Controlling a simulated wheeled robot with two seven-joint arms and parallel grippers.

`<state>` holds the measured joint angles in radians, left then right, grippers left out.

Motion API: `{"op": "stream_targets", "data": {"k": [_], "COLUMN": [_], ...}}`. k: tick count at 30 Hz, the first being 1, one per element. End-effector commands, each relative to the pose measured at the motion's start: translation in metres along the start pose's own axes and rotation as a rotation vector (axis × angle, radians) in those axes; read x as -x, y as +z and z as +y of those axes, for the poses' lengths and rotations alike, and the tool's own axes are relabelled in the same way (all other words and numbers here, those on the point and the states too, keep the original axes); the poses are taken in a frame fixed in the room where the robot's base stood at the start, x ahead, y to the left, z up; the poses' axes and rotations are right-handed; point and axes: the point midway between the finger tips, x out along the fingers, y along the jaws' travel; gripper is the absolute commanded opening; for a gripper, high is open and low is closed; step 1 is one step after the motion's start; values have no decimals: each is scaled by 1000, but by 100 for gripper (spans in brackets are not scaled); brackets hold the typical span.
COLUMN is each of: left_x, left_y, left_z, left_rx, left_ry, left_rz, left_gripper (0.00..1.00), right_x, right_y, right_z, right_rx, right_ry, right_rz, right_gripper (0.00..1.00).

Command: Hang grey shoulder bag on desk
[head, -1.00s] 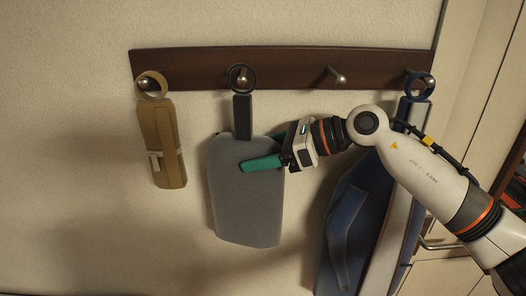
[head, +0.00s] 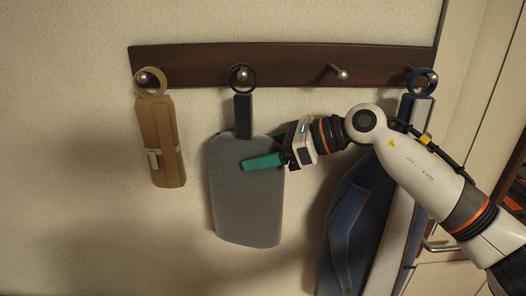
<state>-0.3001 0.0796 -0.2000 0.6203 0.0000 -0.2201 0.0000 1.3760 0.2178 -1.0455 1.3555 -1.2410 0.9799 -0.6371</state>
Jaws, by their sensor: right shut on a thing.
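The grey shoulder bag (head: 245,205) is against the wall below the hook rack, with a dark strap and a black ring (head: 242,77) at its top. The ring is around or in front of the second peg from the left; I cannot tell whether the peg bears it. My right gripper (head: 270,152) reaches in from the right and is shut on the bag's upper right edge, one green finger across its front. The other finger is mostly hidden behind the bag. No desk is in view. My left gripper is not in view.
A dark wooden rack (head: 290,66) with several metal pegs runs along the wall. A tan holder (head: 160,140) hangs at the left. A blue bag (head: 350,225) hangs at the right, partly behind my right arm. The third peg (head: 338,72) is bare. A cabinet (head: 480,80) stands at the right.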

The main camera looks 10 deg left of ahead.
Motion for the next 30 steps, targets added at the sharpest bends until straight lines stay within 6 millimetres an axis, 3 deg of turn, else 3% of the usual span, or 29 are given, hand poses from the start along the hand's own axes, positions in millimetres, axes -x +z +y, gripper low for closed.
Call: {"op": "stream_targets", "data": {"k": [3, 4, 8, 20, 30], "left_x": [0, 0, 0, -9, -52], "left_y": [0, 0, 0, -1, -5], "left_z": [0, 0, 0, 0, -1], "left_rx": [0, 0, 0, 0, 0], "left_ry": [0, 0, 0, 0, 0], "left_rz": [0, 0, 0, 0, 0], "left_gripper": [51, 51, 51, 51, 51], "right_x": [0, 0, 0, 8, 75], "right_y": [-1, -1, -1, 3, 5], "right_z": [0, 0, 0, 1, 0], "right_rx": [1, 1, 1, 1, 3], "right_ry": [1, 1, 0, 2, 4], "right_rz": [3, 3, 2, -1, 2], "right_gripper": [18, 74, 94, 94, 94]}}
